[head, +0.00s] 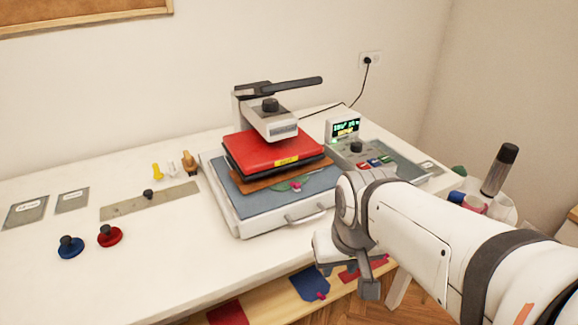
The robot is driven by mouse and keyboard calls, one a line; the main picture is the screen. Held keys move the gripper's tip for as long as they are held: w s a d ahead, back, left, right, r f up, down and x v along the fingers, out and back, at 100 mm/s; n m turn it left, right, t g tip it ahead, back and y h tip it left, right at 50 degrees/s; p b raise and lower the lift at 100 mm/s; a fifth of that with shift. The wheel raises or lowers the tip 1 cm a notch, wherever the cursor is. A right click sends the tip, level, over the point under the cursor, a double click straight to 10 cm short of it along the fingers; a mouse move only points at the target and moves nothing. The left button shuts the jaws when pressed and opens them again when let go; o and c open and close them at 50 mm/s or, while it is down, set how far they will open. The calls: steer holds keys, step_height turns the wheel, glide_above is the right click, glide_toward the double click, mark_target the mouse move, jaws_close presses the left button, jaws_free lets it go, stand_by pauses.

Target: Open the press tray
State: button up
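The heat press stands on the white table, with a red upper plate (268,150) under a dark lever (292,86). Below the plate is the pale press tray (247,226), with a blue-grey pad (262,204) and a light bar handle (306,216) on its front. The front of the pad shows beyond the red plate; its back is hidden. A brown piece (250,184) and a green piece with a pink spot lie on the pad. My gripper (348,277) hangs at the table's front edge, right of and nearer than the handle, apart from it. Its finger opening is unclear.
A control box (343,127) with a lit display stands right of the press. A blue knob (69,247), a red knob (109,236) and a metal strip (150,201) lie left. A shelf (270,305) with coloured pieces is below. The front left table is clear.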

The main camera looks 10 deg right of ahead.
steer(key=shift+a, duration=0.1)
steer(key=m+p, duration=1.1)
steer(key=m, duration=0.3)
glide_toward(309, 217)
steer(key=shift+g+y, duration=0.3)
steer(key=shift+g, duration=0.1)
steer(key=f, duration=0.2)
steer(key=w+f, duration=0.1)
steer(key=f, duration=0.2)
steer(key=w+f, duration=0.1)
steer(key=f, duration=0.1)
steer(key=shift+f+p, duration=0.25)
steer(key=shift+p, duration=0.05)
steer(key=shift+c, duration=0.4)
jaws_close()
